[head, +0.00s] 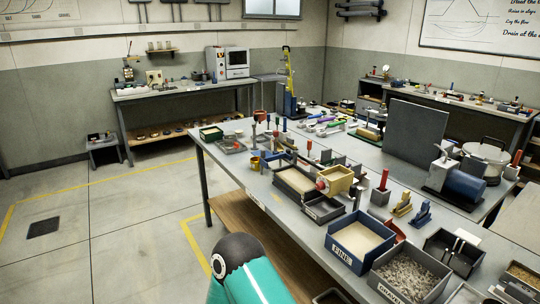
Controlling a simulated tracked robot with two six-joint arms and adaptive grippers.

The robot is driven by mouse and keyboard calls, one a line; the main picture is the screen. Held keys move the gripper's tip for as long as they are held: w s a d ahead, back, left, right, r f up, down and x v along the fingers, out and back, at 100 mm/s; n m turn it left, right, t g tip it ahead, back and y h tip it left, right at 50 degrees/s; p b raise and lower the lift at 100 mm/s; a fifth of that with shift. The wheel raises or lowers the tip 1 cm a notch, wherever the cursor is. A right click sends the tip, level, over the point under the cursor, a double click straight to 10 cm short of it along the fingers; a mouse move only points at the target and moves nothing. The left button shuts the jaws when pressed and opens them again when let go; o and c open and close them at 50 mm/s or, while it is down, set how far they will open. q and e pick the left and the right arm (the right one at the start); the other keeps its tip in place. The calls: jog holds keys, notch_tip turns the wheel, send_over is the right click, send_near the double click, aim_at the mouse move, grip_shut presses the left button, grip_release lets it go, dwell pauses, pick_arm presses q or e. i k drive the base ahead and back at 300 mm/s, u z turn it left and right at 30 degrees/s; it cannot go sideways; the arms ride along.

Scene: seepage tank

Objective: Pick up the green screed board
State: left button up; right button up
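Neither of my grippers is in view. Only a teal and black arm link of mine shows at the bottom, in front of the bench and far from the green piece.
The bench is crowded. A FINE sand bin (360,240), a gravel bin (410,275) and a blue motor unit (458,183) stand on it. The grey panel (415,135) rises at the back. Open floor (120,240) lies left; a side bench (185,89) stands by the wall.

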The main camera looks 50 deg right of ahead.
aim_at(326, 160)
jog(key=u, duration=0.7)
jog(key=i, duration=2.55)
jog(key=z, duration=1.45)
jog(key=i, duration=0.15)
jog(key=z, duration=2.4)
jog(key=i, duration=0.65)
